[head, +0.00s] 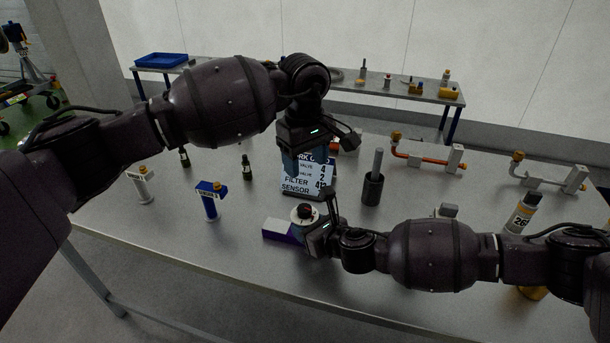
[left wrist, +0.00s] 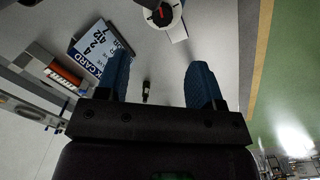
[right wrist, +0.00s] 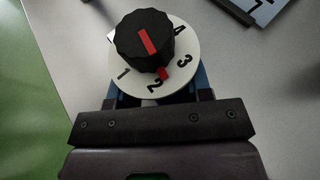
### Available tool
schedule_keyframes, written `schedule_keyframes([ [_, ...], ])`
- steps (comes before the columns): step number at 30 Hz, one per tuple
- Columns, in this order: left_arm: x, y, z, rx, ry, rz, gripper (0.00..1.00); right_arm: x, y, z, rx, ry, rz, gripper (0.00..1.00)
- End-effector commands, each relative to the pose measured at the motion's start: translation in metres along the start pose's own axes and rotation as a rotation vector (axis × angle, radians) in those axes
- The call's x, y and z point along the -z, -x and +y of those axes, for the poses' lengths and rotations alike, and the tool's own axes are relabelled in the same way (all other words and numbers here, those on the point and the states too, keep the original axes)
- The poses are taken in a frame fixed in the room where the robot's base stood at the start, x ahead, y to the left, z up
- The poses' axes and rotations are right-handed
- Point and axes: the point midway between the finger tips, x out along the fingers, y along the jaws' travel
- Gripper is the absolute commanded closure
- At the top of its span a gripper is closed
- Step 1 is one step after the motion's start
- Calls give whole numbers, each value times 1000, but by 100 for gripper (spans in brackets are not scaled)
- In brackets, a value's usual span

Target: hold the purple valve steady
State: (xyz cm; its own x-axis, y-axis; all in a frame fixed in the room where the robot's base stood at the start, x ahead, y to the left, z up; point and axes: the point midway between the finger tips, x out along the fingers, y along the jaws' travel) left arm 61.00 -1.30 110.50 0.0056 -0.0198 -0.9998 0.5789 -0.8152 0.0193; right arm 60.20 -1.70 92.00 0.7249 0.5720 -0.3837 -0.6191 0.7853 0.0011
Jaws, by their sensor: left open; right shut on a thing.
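The purple valve (head: 278,231) lies near the table's front edge. It has a white dial (head: 303,213) with a black knob on top. In the right wrist view the dial (right wrist: 118,88) shows numbers, and the knob (right wrist: 143,38) has a red stripe. A small red mark sits by the 2, towards the 3. My right gripper (head: 318,232) is shut on the valve body below the dial; the grip itself is mostly hidden. My left gripper (head: 300,165) is open and empty, above and behind the valve. In the left wrist view the dial (left wrist: 172,22) shows beyond its fingers (left wrist: 160,85).
A work card (head: 309,182) stands behind the valve, partly covered by my left gripper. A dark cup with a grey rod (head: 372,188) stands right of it. A blue-topped part (head: 208,200) and small bottles stand left. Pipe assemblies (head: 430,158) lie at the back right.

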Motion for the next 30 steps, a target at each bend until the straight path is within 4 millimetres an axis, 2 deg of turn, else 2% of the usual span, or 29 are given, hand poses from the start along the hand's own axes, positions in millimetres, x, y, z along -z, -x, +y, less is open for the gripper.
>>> schedule_keyframes([
  [9, 3, 6, 4, -73, 300, -59, 39, 0, 0, 0, 0, 0, -1, 90],
  [15, 5, 10, 6, -99, 426, -86, 39, 0, 0, 0, 0, 0, -1, 90],
  [30, 6, 13, 7, -110, 473, -95, 39, 0, 0, 0, 1, 0, -1, 90],
])
